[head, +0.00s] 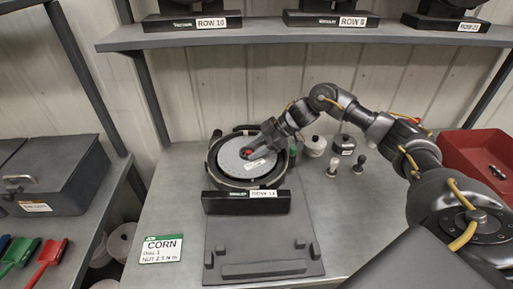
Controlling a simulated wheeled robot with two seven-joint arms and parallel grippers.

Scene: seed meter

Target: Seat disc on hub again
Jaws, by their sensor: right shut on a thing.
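The grey disc (232,160) lies in the round black seed meter housing (213,178) on the bench, and looks roughly level. My right gripper (249,153) reaches over the disc's upper right part and is shut near its middle, where a small red spot shows. The hub is hidden under the disc and gripper, so I cannot tell whether the disc sits fully on it. A black block with a white row label (263,194) stands at the front of the housing. My left gripper is not in view.
A dark fixture plate (240,240) lies in front of the housing. A CORN card (161,248) is at left. Several small knobs and jars, including a white-topped one (315,146), stand right of the housing. A red bin (480,160) is at far right. A shelf (300,36) spans the back.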

